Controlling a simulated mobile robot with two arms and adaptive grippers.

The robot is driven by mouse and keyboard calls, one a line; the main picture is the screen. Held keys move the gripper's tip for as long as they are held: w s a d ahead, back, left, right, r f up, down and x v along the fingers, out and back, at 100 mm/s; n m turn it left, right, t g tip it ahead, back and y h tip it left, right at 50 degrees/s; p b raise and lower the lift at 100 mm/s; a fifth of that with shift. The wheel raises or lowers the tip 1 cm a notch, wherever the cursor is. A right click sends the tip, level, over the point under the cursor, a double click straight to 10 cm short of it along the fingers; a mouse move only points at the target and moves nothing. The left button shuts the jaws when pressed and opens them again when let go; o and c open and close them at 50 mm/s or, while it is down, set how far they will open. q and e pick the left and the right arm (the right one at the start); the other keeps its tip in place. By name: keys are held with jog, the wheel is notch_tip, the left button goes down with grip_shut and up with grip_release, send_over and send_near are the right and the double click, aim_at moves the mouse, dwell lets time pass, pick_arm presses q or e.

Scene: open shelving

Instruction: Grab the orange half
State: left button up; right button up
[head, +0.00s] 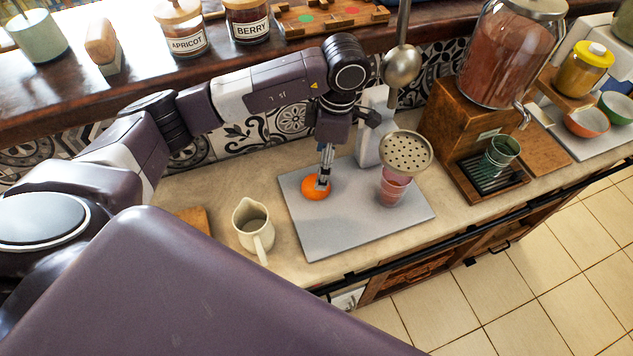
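The orange half (316,190) sits on a grey board (350,230) on the counter, near the board's back left part. My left gripper (323,181) points down right at it, with the fingertips at the top of the fruit and hiding part of it. I cannot tell whether the fingers are closed on it or only touch it. The cut face of the orange half does not show clearly. My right gripper is not in view.
Pink cups (393,190) stand on the board to the right, under a perforated metal disc (407,152). A cream pitcher (252,226) stands left of the board. A drink dispenser (508,55) is at the right. Jars (181,30) line the shelf above.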

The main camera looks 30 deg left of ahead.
aim_at(307, 185)
pick_arm(q)
jog(key=shift+s+f, duration=0.25)
jog(key=shift+f, duration=0.05)
jog(key=f+p, duration=0.2)
jog(key=f, duration=0.1)
jog(key=s+f+p, duration=0.1)
jog(key=shift+a+f, duration=0.15)
jog(key=shift+a, duration=0.15)
jog(key=shift+w+f, duration=0.1)
jog(key=shift+f, duration=0.25)
jog(key=shift+c, duration=0.5)
jog(key=c, duration=1.2)
jog(key=shift+r, duration=0.1)
